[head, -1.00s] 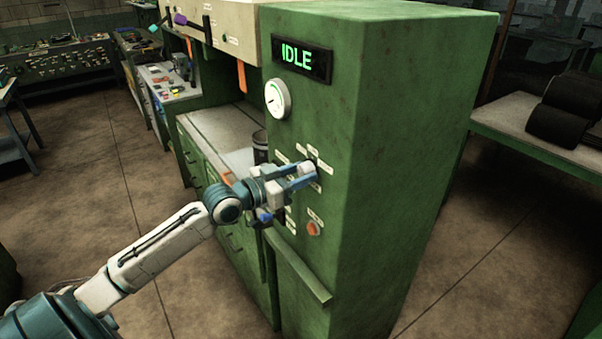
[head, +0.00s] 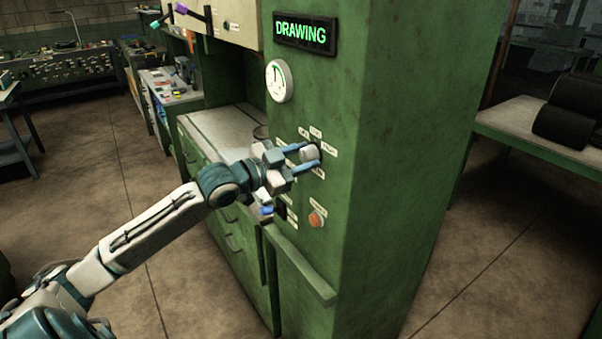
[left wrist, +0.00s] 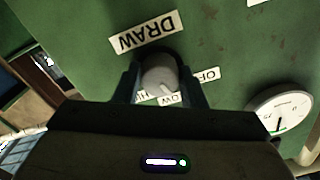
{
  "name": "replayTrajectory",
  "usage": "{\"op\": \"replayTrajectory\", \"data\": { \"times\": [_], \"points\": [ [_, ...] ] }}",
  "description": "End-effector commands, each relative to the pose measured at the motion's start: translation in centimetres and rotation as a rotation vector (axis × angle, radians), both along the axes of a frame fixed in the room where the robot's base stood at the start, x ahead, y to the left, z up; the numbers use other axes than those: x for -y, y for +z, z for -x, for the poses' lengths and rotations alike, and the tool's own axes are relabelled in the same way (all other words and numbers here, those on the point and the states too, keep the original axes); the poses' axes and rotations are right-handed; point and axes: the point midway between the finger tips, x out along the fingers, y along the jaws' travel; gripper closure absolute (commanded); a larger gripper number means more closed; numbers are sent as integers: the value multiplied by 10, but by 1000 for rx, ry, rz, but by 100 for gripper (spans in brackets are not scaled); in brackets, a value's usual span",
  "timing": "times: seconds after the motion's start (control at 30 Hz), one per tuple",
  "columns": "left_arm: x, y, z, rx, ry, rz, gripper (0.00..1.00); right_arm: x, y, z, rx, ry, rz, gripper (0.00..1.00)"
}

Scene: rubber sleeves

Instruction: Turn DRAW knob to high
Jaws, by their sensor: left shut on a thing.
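The DRAW knob (head: 309,153) is a small pale round knob on the front of the green cabinet. My left gripper (head: 307,157) is shut on it, one finger on each side. In the left wrist view the grey knob (left wrist: 158,74) sits between the fingers, with the DRAW label (left wrist: 145,33) beside it. The knob's white mark appears to point toward the partly hidden LOW label (left wrist: 168,98). The HIGH label (left wrist: 143,99) is mostly hidden and the OFF label (left wrist: 206,76) shows at the right. My right gripper is not in view.
The display (head: 305,33) reads DRAWING. A round gauge (head: 279,81) is above the knob, and an orange button (head: 317,218) is below it. A cabinet handle ledge (head: 305,272) juts out lower down. The floor to the left is clear.

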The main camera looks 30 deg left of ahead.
Motion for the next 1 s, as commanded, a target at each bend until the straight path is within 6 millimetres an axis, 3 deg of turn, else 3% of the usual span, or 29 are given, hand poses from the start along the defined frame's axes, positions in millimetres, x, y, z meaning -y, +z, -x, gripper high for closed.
{"op": "replayTrajectory", "data": {
  "times": [0.03, 0.3, 1.0],
  "points": [
    [0, -6, 0, 20, 0, -42, 86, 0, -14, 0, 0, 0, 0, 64],
    [-1, -3, -1, 115, 2, -279, 86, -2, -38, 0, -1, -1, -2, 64],
    [-2, 2, -1, 355, 4, -855, 86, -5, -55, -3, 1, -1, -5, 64]
  ]
}}
